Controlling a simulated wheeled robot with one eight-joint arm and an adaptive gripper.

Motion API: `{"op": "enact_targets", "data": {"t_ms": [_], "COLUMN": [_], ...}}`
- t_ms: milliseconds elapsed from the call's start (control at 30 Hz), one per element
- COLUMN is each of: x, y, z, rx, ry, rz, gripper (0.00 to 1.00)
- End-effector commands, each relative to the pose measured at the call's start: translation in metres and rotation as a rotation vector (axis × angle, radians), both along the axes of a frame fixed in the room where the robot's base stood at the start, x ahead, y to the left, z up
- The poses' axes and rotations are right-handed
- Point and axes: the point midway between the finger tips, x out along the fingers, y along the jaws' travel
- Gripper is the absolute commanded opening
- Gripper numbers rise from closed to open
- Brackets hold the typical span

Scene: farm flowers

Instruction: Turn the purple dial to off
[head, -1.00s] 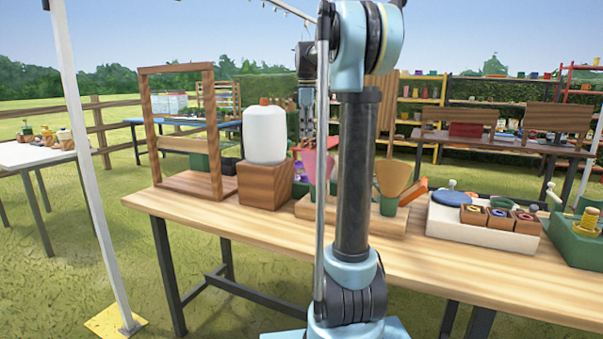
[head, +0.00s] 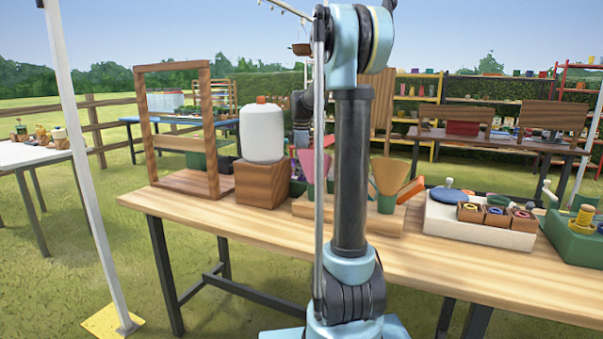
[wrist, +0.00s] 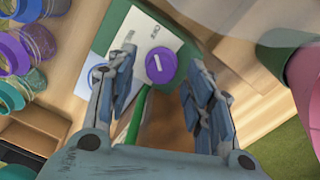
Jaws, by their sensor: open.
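The purple dial (wrist: 160,65) shows in the wrist view as a round knob with a white bar mark across it, on a white plate (wrist: 133,36) with small lettering. The plate sits on a dark green panel (wrist: 108,30). My gripper (wrist: 159,68) is open, one finger on each side of the dial in the picture. I cannot tell whether either finger touches it. A blue round part (wrist: 97,75) is partly hidden behind the left finger. In the head view my arm and the things on the table hide the dial and the fingertips.
Several purple and teal jars (wrist: 12,55) stand left in the wrist view, and a pink cone (wrist: 303,75) stands right. In the head view, a white jug (head: 263,132) on a wooden block, a wooden frame (head: 142,130) and a white tray (head: 455,228) crowd the table (head: 240,230).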

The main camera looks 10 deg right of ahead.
Motion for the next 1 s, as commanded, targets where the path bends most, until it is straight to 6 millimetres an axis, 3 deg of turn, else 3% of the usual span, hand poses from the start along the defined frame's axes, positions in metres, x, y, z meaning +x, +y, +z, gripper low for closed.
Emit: {"op": "enact_targets", "data": {"t_ms": [167, 467, 667, 1000], "x": [0.0000, 0.0000, 0.0002, 0.0007], "y": [-0.0003, -0.0004, -0.0006, -0.0013], "z": [-0.0105, -0.0120, -0.0120, -0.0119], "rx": [0.000, 0.000, 0.000, 0.000], "ry": [0.000, 0.000, 0.000, -0.001], "rz": [0.000, 0.000, -0.001, -0.092], "gripper": [0.48, 0.48, 0.03, 0.03]}}
